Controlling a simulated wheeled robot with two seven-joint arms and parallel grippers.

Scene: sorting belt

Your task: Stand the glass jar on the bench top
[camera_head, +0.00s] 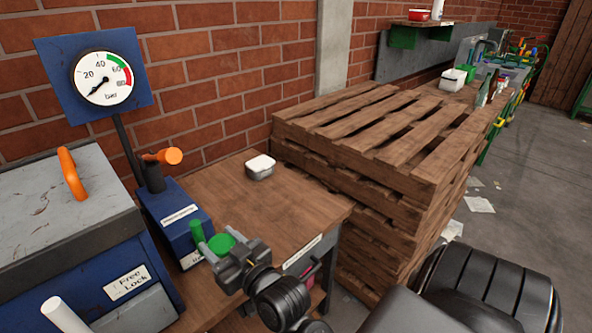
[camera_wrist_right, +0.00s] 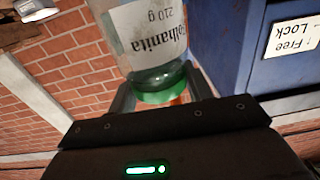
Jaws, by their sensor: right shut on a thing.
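The glass jar (camera_wrist_right: 150,40) is clear, with a white label and a green lid. My right gripper (camera_wrist_right: 163,92) is shut on it at the lid end, one finger on each side. In the head view the right gripper (camera_head: 228,256) is over the front left part of the wooden bench top (camera_head: 215,190), beside the blue device. The jar's green lid (camera_head: 222,243) shows between the fingers; its glass body is mostly hidden there. I cannot tell whether the jar touches the bench. My left gripper is not in view.
A small white-lidded container (camera_head: 260,167) sits at the back of the bench. Stacked pallets (camera_head: 390,140) border the right. The middle of the bench is clear.

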